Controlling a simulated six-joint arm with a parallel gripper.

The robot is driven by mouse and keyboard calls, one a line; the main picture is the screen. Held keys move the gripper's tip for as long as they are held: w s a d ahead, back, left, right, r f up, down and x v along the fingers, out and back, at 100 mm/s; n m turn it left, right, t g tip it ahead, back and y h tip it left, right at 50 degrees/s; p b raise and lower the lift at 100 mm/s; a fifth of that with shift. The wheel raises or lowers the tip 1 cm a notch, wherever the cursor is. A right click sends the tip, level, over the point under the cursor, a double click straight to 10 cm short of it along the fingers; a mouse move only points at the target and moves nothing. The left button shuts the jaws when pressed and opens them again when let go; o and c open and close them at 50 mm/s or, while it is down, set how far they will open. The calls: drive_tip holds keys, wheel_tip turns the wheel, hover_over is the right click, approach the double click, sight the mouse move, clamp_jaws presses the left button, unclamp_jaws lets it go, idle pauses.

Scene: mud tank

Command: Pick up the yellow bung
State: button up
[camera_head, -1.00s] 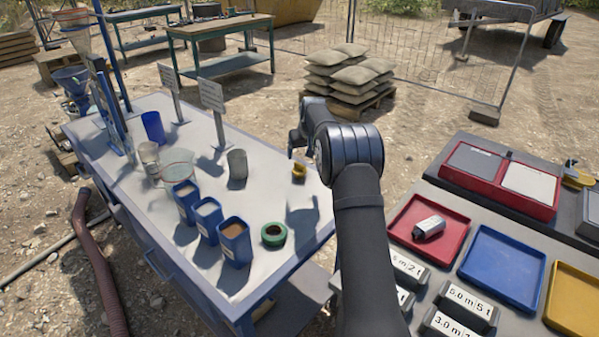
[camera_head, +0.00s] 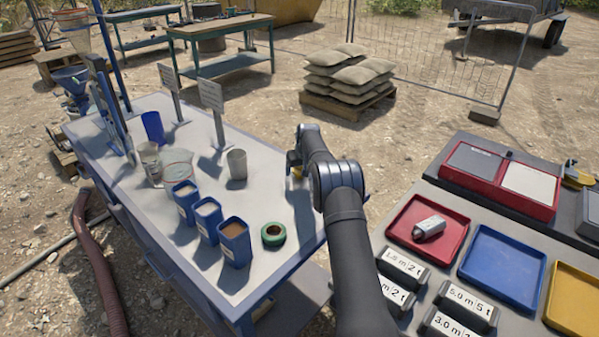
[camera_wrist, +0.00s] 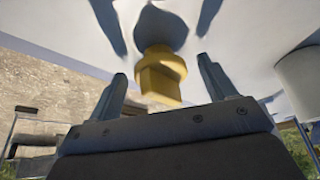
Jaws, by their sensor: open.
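The yellow bung (camera_wrist: 161,75) shows in the wrist view, between and just beyond the two fingertips of my gripper (camera_wrist: 160,85). The fingers are apart and no contact with the bung shows. In the head view the yellow bung (camera_head: 299,171) is a small patch at the right part of the grey-white table (camera_head: 270,200), mostly hidden by my gripper (camera_head: 295,160). My gripper is low over that part of the table.
A grey cup (camera_head: 236,164) stands left of my gripper, and a green ring (camera_head: 273,235) lies nearer the front. Blue containers (camera_head: 234,242) and a clear bowl (camera_head: 177,164) stand farther left. A red tray (camera_head: 440,212) lies on the right-hand bench.

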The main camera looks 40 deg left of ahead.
drive_tip(key=shift+w+a+f, duration=0.1)
drive_tip(key=shift+a+f, duration=0.05)
drive_tip(key=shift+f, duration=0.25)
drive_tip(key=c, duration=1)
